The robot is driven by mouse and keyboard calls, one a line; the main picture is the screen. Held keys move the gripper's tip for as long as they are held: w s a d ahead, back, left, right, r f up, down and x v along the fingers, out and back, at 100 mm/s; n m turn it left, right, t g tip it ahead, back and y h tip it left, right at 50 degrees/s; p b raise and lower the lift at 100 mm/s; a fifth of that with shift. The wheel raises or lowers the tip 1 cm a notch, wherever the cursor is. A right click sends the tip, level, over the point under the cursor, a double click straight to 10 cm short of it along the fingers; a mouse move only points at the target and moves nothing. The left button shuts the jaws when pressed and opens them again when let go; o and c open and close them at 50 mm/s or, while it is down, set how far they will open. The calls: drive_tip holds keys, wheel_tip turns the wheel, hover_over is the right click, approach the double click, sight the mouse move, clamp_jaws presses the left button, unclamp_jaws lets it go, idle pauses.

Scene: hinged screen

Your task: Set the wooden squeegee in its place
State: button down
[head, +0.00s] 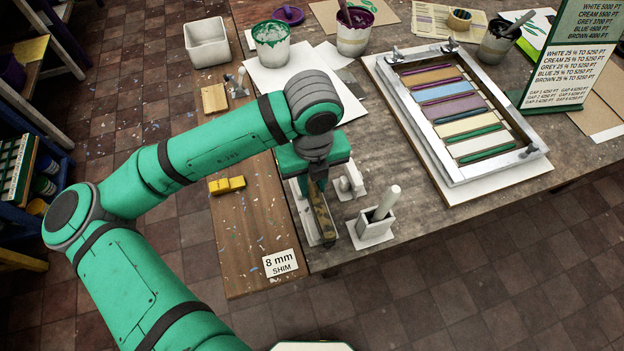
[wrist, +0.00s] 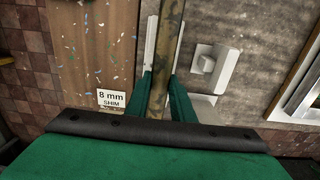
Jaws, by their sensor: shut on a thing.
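The wooden squeegee (head: 323,220) is a long, narrow, paint-stained brown piece. My gripper (head: 317,186) is shut on it at the table's near left edge. In the wrist view, the green fingertips (wrist: 160,82) stand on either side of the squeegee (wrist: 168,40). A long white tray (head: 301,212) lies along and under the squeegee, and its wall also shows in the wrist view (wrist: 150,45). I cannot tell whether the squeegee rests in the tray or is held just above it. My wrist hides the squeegee's far part in the head view.
A white bracket (head: 350,184) stands close right of the tray. A white holder with an upright rod (head: 376,222) is nearer. Left lies a wooden board with an "8 mm shim" card (head: 281,263) and yellow blocks (head: 227,185). A framed screen (head: 450,185) lies right.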

drive_tip(key=shift+f, duration=0.85)
drive_tip(key=c, duration=1.5)
unclamp_jaws()
drive_tip(key=shift+o, duration=0.2)
wheel_tip(320, 180, up, 11)
drive_tip(key=shift+f, duration=0.1)
